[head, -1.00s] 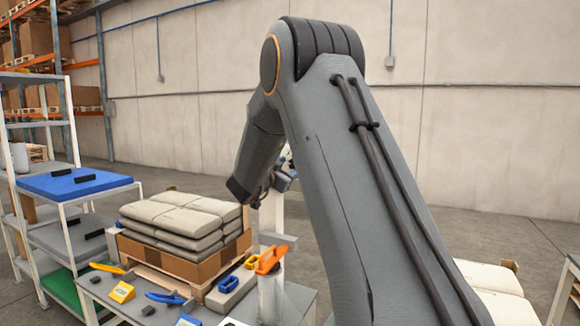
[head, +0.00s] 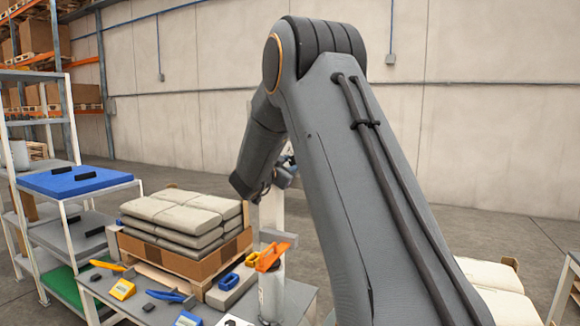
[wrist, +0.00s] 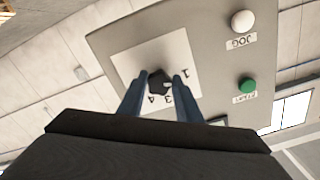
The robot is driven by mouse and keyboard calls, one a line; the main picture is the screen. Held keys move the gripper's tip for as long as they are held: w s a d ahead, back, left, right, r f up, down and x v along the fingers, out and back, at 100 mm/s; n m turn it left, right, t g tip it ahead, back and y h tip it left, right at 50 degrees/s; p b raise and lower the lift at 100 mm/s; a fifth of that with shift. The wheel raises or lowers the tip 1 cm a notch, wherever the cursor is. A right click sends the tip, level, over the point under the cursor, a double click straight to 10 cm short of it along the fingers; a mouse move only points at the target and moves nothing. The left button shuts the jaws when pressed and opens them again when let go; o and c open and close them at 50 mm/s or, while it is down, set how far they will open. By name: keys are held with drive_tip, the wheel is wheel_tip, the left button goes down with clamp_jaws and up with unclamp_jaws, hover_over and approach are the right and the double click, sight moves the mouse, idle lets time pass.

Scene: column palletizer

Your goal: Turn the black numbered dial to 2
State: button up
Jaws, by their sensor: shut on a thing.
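In the wrist view the black dial (wrist: 158,84) sits on a white square plate (wrist: 128,62) on a grey control panel (wrist: 208,42). The printed numbers appear upside down; 1 shows right of the dial, and 3 and 4 show below it. The 2 is not visible; my right finger covers the space between 1 and 3. My gripper (wrist: 159,78) is shut on the dial, one finger on each side. Which number the dial points to cannot be told. In the head view my arm hides the dial and most of the panel.
A white button (wrist: 242,20) marked JOG and a green button (wrist: 247,85) are beside the plate.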

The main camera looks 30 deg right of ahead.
drive_tip(key=m+b, duration=0.3)
drive_tip(key=shift+w+f, duration=0.1)
drive_tip(key=shift+m+b, duration=1.75)
drive_tip(key=shift+m, duration=0.25)
drive_tip(key=o, duration=1)
drive_tip(key=shift+r, duration=0.2)
drive_tip(key=shift+o, duration=0.2)
drive_tip(key=shift+a, duration=0.1)
drive_tip(key=v, duration=0.7)
drive_tip(key=shift+s+a+b, duration=0.3)
drive_tip(key=shift+b, duration=0.15)
